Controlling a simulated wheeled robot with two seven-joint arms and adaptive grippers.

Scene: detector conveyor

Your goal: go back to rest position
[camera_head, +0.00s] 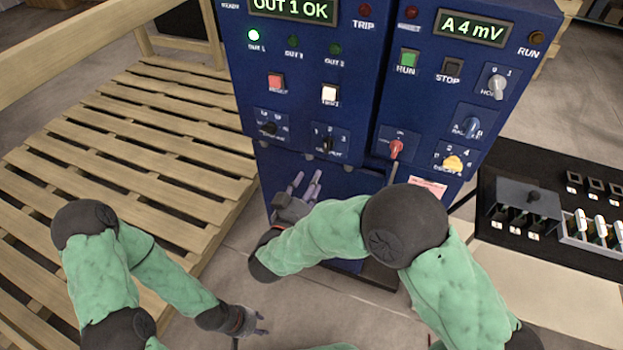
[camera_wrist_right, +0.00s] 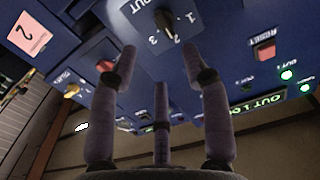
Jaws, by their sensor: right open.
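My right gripper (camera_head: 306,180) is in front of the lower part of the blue left cabinet (camera_head: 300,100), just below its rotary switch marked 1, 2, 3 (camera_head: 327,142). In the right wrist view my right gripper (camera_wrist_right: 160,62) has its fingers spread with nothing between them, and the switch (camera_wrist_right: 165,22) is beyond the fingertips. My left gripper (camera_head: 260,322) hangs low over the floor, away from the cabinets; its fingers are too small to read. The left cabinet's display (camera_head: 291,9) reads OUT 1 OK, and the OUT 1 lamp (camera_head: 253,35) glows green.
The right cabinet (camera_head: 420,100) has a red lever knob (camera_head: 396,148) and a display (camera_head: 473,27) reading A 4 mV. A wooden pallet (camera_head: 130,150) lies at left. Bare floor shows between pallet and cabinets.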

